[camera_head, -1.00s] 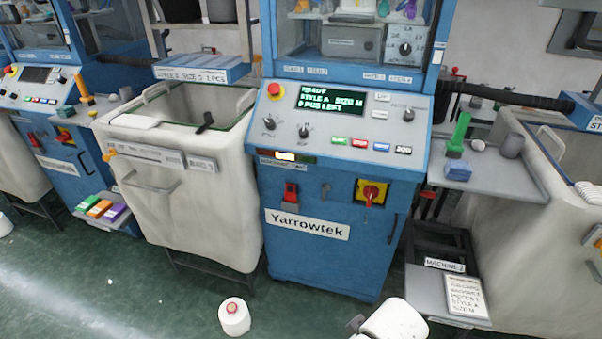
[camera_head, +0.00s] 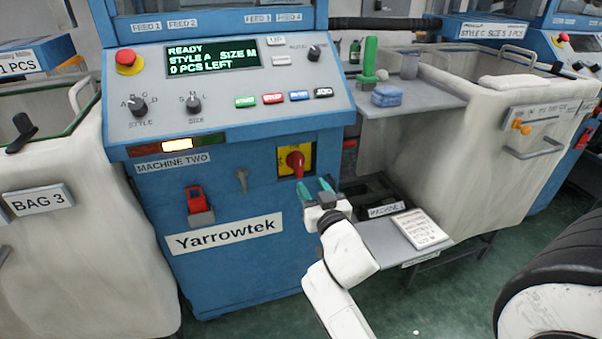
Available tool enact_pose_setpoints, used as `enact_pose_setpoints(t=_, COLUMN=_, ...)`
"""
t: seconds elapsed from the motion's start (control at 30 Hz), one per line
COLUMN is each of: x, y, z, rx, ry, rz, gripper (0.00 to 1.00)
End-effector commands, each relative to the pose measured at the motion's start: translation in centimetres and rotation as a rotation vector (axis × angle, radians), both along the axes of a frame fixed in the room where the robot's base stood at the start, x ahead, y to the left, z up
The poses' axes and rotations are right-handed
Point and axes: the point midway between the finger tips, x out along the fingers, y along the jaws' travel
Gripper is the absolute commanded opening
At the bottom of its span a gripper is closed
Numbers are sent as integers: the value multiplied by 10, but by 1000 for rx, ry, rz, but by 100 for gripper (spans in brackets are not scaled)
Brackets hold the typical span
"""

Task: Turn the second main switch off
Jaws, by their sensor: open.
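The main switch (camera_head: 295,162) is a red rotary knob on a yellow plate, on the blue front of the machine labelled MACHINE TWO (camera_head: 174,162). Its red handle looks roughly upright. My gripper (camera_head: 317,186) has teal fingertips and is open and empty. In the picture it is just below and right of the switch, and it seems apart from it. The exact depth gap cannot be told. The display (camera_head: 212,62) reads READY, STYLE A, SIZE M, 0 PCS LEFT.
A red device (camera_head: 197,203) and a grey key-like part (camera_head: 242,180) are left of the switch. A red emergency button (camera_head: 127,59) sits on the sloping panel. A grey shelf (camera_head: 425,100) with small items juts out at right. A pale bin (camera_head: 85,245) stands at left.

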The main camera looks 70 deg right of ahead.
Motion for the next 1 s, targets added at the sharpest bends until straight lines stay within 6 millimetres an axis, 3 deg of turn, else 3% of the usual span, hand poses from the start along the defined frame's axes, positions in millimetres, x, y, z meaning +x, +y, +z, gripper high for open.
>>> enact_pose_setpoints(t=0.5, x=54, y=-63, z=0, rx=1, ry=0, rz=0, gripper=44)
enact_pose_setpoints(t=0.93, x=61, y=-71, z=0, rx=3, ry=1, rz=1, gripper=44)
enact_pose_setpoints(t=1.0, x=61, y=-71, z=0, rx=3, ry=1, rz=1, gripper=39)
